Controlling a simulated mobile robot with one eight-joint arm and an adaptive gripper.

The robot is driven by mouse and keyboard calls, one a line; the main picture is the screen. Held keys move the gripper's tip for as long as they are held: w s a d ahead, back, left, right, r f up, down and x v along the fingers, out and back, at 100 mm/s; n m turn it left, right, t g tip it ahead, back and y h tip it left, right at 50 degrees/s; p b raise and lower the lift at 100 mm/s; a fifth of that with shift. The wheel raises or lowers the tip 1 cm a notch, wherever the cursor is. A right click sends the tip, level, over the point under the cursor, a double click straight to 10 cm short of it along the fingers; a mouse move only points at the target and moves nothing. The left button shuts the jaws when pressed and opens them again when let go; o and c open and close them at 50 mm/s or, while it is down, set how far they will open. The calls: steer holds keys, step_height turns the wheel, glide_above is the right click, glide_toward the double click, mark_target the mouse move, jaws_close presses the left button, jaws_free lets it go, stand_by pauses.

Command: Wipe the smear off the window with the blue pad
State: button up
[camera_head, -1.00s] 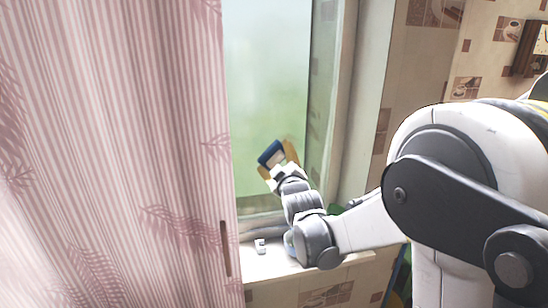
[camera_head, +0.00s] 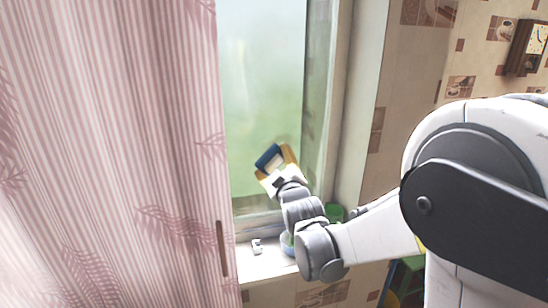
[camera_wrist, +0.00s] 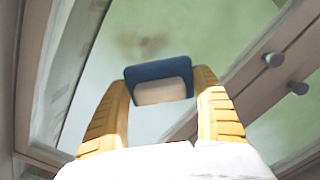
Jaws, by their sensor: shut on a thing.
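My gripper (camera_head: 276,168) is shut on the blue pad (camera_head: 268,156) in front of the window's lower part in the head view. In the wrist view the blue pad (camera_wrist: 158,70), with a pale block behind it, sits between the two yellow fingers of my gripper (camera_wrist: 162,92). The window (camera_head: 262,75) is a pale green pane in a white frame. A faint brownish smear (camera_wrist: 145,42) shows on the glass in the wrist view, just above the pad. I cannot tell whether the pad touches the glass.
A pink striped curtain (camera_head: 115,150) covers the left side. A white sill (camera_head: 265,266) runs under the window, with a small white item (camera_head: 257,246) and a green item (camera_head: 334,212) on it. A tiled wall (camera_head: 400,90) and a clock (camera_head: 526,47) are at the right.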

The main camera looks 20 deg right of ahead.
mark_target(264, 147)
steer(key=shift+f, duration=0.1)
steer(key=f+b, duration=0.1)
steer(key=b, duration=0.1)
steer(key=f+b, duration=0.2)
steer(key=shift+w+f+b, duration=0.25)
steer(key=shift+w+b, duration=0.15)
steer(key=w, duration=0.6)
steer(key=shift+r, duration=0.15)
steer(key=shift+w, duration=0.95)
stand_by(0.3)
steer(key=shift+s+r+p, duration=0.1)
steer(key=shift+r+p, duration=0.55)
steer(key=shift+r, duration=0.35)
steer(key=shift+r+p, duration=0.55)
steer(key=shift+r, duration=0.2)
